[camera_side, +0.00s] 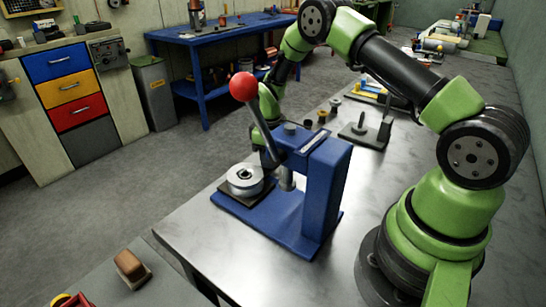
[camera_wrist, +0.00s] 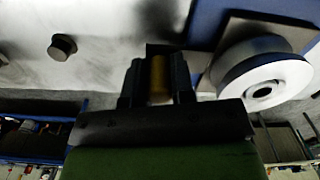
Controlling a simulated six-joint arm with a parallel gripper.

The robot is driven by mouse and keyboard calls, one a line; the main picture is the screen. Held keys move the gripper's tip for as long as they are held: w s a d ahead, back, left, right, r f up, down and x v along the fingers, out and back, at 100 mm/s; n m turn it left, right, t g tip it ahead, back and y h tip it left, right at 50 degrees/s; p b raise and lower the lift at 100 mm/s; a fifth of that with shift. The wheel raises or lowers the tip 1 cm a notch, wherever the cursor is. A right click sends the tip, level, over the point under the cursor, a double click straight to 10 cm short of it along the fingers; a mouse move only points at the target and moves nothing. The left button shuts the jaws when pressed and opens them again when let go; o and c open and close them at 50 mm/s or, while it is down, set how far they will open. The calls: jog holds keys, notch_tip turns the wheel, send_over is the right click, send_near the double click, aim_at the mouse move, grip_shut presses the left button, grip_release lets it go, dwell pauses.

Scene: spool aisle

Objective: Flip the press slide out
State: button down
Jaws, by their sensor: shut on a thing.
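The blue press (camera_side: 325,190) stands on the grey bench, with a red-ball lever (camera_side: 243,87) raised and tilted to the left. Its slide, a dark plate (camera_side: 262,196), lies on the left end of the blue base, to the left of the ram (camera_side: 287,179). A silver spool (camera_side: 245,179) sits on the plate; the spool also shows in the wrist view (camera_wrist: 262,76). My gripper (camera_wrist: 157,75) is low behind the press, largely hidden in the side view. It is shut on a brass-coloured piece (camera_wrist: 159,80). I cannot tell whether that piece joins the slide.
A dark stand with a post (camera_side: 364,131) and small parts (camera_side: 322,116) are farther back. A brown block (camera_side: 131,268) lies on the near-left surface. Bare bench lies in front of the press.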

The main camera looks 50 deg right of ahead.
jog(key=c, duration=1)
grip_release()
jog(key=shift+w, duration=0.15)
jog(key=shift+r, duration=0.1)
notch_tip(320, 180, up, 9)
jog(key=shift+r, duration=0.45)
